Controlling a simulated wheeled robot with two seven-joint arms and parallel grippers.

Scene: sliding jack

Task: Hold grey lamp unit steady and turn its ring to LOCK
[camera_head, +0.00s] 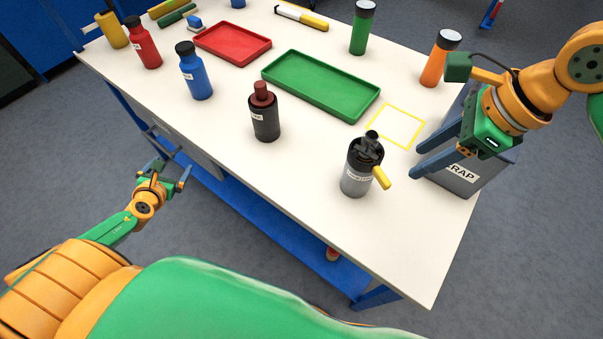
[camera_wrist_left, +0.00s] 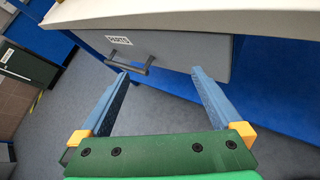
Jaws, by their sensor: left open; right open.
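The grey lamp unit (camera_head: 356,180) stands upright on the white table near its front right part. It has a dark top and a yellow lever sticking out to the right. A white label is on its front, too small to read. My right gripper (camera_head: 418,160) is open and empty, to the right of the lamp unit and apart from it. My left gripper (camera_head: 170,172) is open and empty beyond the table's front left edge. In the left wrist view, its fingers (camera_wrist_left: 160,75) point at the table's side, with nothing between them.
A dark bottle with a red-brown cap (camera_head: 265,115) stands left of the lamp unit. A green tray (camera_head: 290,95), red tray (camera_head: 213,58) and yellow square outline (camera_head: 398,143) lie behind. The grey scrap bin (camera_head: 445,187) is under my right gripper. A drawer handle (camera_wrist_left: 130,70) is by my left gripper.

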